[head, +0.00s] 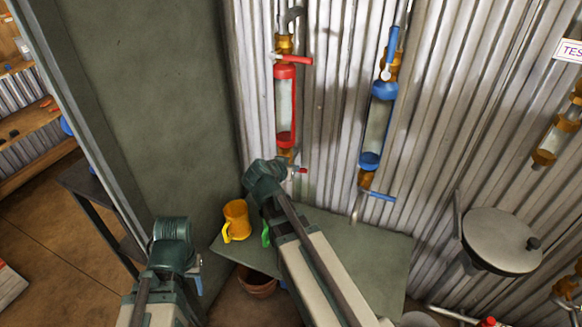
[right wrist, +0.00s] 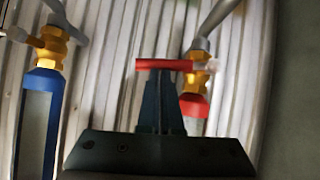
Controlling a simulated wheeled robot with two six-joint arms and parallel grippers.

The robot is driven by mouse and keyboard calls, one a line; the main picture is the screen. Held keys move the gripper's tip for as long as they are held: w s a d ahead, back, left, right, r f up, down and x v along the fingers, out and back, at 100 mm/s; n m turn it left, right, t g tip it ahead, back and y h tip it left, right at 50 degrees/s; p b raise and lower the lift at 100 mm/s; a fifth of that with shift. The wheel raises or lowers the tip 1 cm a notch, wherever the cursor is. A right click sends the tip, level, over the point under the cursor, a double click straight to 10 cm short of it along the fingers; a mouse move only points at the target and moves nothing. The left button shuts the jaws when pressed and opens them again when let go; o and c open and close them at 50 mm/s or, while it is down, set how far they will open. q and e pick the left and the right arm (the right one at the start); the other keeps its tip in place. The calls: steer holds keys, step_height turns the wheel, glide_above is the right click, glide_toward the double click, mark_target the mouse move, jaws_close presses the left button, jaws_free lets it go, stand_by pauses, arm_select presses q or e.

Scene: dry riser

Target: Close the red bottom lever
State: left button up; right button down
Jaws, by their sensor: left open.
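The red bottom lever (head: 303,170) sticks out to the right below the red-capped glass tube (head: 285,105) in the head view, partly hidden by my right arm. In the right wrist view, which looks upside down, the red bottom lever (right wrist: 150,65) lies crosswise to the pipe, beside its brass valve (right wrist: 196,72). My right gripper (right wrist: 160,80) has its fingers together, with the tips right at the lever; I cannot tell whether they touch it. Nothing shows between them. My left gripper (head: 180,262) is low at the left, away from the tubes, its fingertips mostly hidden.
A blue-capped tube (head: 377,125) with blue levers hangs to the right on the corrugated wall. A red upper lever (head: 297,60) sits above the red tube. A green table (head: 370,250) holds a yellow mug (head: 236,220). A green panel (head: 150,100) stands at the left.

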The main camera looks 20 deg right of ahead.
arm_select(q)
steer(key=shift+f, duration=0.35)
arm_select(e)
steer(key=shift+s+d+f, duration=0.1)
steer(key=shift+d+f, duration=0.1)
steer(key=shift+f, duration=0.15)
steer(key=shift+r, duration=0.1)
